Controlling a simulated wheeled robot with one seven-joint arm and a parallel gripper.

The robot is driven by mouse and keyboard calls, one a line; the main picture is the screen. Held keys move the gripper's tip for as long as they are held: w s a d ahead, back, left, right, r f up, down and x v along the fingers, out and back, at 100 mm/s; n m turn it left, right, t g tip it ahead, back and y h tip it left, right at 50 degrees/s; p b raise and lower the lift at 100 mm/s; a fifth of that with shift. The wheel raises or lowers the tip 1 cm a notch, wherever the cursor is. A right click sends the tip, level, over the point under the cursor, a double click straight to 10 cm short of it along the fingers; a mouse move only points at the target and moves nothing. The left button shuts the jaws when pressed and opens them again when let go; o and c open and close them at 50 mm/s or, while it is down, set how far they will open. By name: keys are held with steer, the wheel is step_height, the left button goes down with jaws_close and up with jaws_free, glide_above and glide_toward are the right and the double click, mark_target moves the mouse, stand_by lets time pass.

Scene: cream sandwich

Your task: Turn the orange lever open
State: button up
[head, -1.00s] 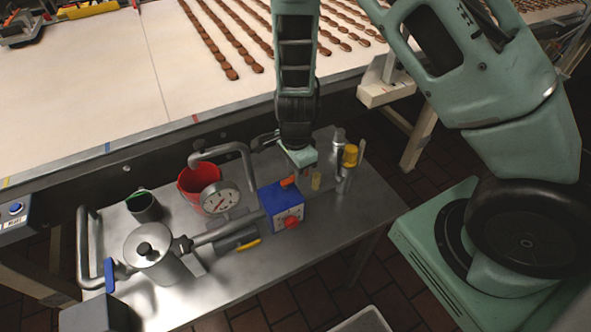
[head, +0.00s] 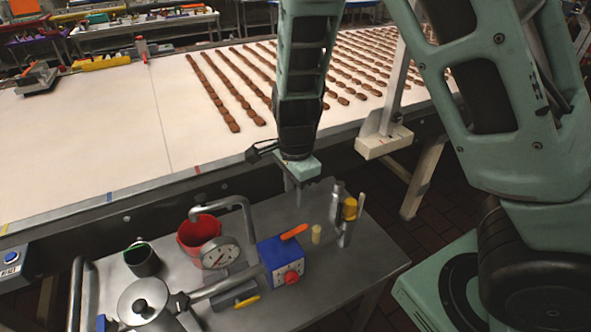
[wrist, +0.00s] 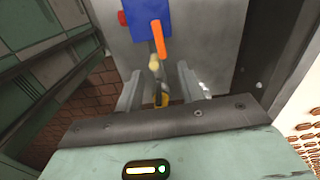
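The orange lever (head: 294,231) sits on top of a blue box (head: 280,262) with a red knob (head: 291,277) on its front face. The lever points to the right and slightly up in the head view. In the wrist view the lever (wrist: 159,36) lies beyond my fingertips, against the blue box (wrist: 148,14). My gripper (head: 300,196) hangs above and behind the lever, apart from it. In the wrist view my gripper (wrist: 160,82) has its two fingers spread, with nothing held between them.
A pressure gauge (head: 220,253), a red bucket (head: 196,232) and a bent pipe (head: 247,205) stand left of the box. A lidded pot (head: 147,303) is at front left. Bottles (head: 347,222) stand to the right. The conveyor (head: 110,140) runs behind the metal table (head: 372,250).

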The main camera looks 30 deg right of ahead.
steer(key=shift+r, duration=2.6)
